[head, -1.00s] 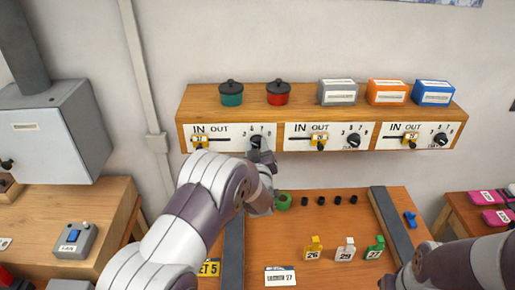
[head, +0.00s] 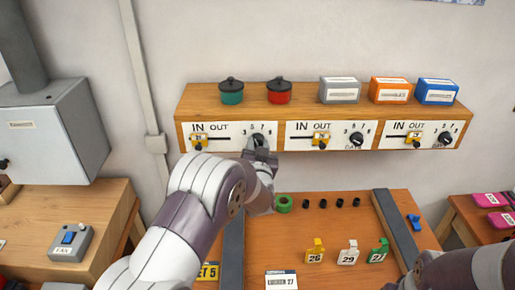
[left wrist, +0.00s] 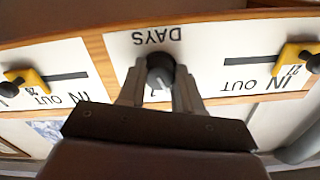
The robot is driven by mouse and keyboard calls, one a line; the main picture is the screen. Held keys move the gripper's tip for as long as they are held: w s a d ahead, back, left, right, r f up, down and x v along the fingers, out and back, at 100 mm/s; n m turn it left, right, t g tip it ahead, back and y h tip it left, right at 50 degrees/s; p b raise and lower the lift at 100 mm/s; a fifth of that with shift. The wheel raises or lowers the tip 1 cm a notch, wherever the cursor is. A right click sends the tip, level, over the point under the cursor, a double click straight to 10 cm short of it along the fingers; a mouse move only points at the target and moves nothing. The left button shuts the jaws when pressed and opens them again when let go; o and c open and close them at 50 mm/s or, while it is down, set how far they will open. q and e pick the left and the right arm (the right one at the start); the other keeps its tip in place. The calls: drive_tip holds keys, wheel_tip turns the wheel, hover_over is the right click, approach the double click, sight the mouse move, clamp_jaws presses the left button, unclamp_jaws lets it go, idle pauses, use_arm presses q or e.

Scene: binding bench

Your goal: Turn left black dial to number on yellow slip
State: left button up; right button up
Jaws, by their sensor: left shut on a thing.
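The left black dial (head: 258,141) sits at the right end of the left white panel (head: 225,128), beside the IN OUT slot. My left gripper (head: 261,156) is at the dial from below and hides the panel's lower part. In the left wrist view, upside down, the two fingers (left wrist: 160,76) are shut on the sides of the black dial (left wrist: 158,64), under the word DAYS. The dial's exact setting is hard to read. A yellow slip (head: 208,271) reading "ET 5" shows partly behind my left arm.
Two more panels with black dials (head: 357,139) (head: 445,138) lie to the right. Pots (head: 231,92) and boxes (head: 339,90) stand on the shelf. A grey machine (head: 55,130) stands left.

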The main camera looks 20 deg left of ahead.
use_arm(q)
drive_tip(key=shift+m, duration=0.3)
drive_tip(key=o, duration=1)
drive_tip(key=shift+o, duration=0.2)
drive_tip(key=shift+s, duration=0.1)
drive_tip(key=shift+d, duration=0.1)
drive_tip(key=b+v, duration=0.4)
drive_tip(key=v, duration=0.8)
drive_tip(key=shift+s+b, duration=0.35)
drive_tip(key=shift+b, duration=0.05)
drive_tip(key=shift+r, duration=0.1)
